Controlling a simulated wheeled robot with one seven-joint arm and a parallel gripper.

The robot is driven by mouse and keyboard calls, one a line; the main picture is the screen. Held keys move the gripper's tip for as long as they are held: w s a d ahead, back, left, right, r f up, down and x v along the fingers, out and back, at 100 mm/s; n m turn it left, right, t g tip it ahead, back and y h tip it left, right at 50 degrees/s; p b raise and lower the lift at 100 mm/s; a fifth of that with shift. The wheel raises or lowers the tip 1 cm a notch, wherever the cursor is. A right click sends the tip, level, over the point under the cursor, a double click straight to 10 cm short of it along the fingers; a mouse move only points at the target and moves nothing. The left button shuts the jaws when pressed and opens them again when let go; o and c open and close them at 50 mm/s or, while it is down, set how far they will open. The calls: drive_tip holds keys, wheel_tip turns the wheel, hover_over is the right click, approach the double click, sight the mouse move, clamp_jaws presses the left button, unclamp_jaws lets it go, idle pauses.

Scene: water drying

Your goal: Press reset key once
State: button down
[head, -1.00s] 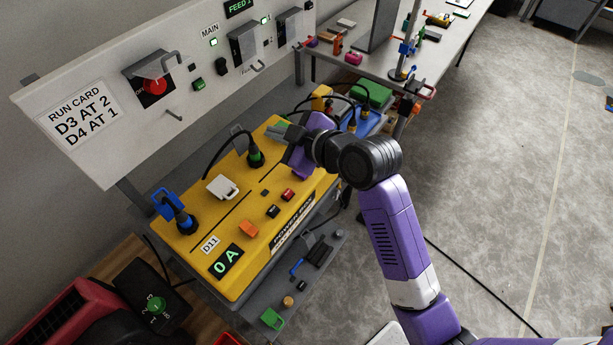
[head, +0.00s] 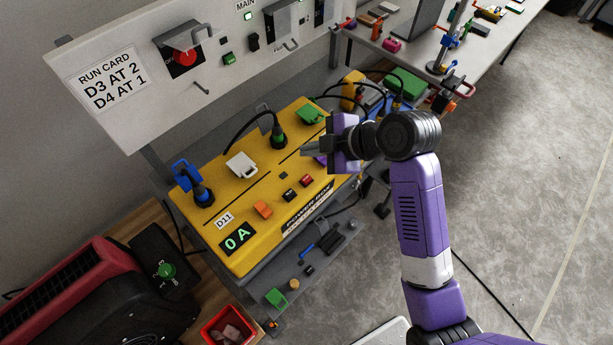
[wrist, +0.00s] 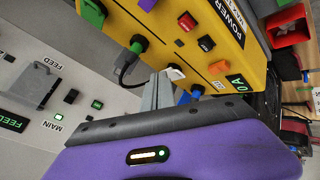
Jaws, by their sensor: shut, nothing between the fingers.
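The yellow power box (head: 222,226) has a small row of keys on its top: an orange key (head: 263,210), a black key (head: 290,195) and a red key (head: 307,181). The same red key (wrist: 187,21), black key (wrist: 206,43) and orange key (wrist: 218,67) show in the wrist view. Their lettering is too small to read, so I cannot tell which is reset. A green readout (head: 238,239) shows 0 A. My gripper (head: 304,149) is shut and empty, over the box's right half; its fingers (wrist: 158,92) are together in the wrist view.
A panel (head: 130,110) with switches rises behind. A red bin (head: 228,328) and small loose parts lie in front.

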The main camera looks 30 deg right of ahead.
drive_tip(key=shift+f+b, duration=3.05)
drive_tip(key=shift+f, duration=1.25)
drive_tip(key=shift+f, duration=0.1)
drive_tip(key=shift+f, duration=0.35)
drive_tip(key=shift+f+b, duration=0.4)
drive_tip(key=shift+b, duration=0.05)
drive_tip(key=shift+r, duration=0.1)
drive_tip(key=shift+r+p, duration=0.75)
drive_tip(key=shift+p, duration=0.05)
drive_tip(key=shift+r, duration=0.1)
wheel_tip(320, 180, up, 5)
drive_tip(key=p, duration=0.4)
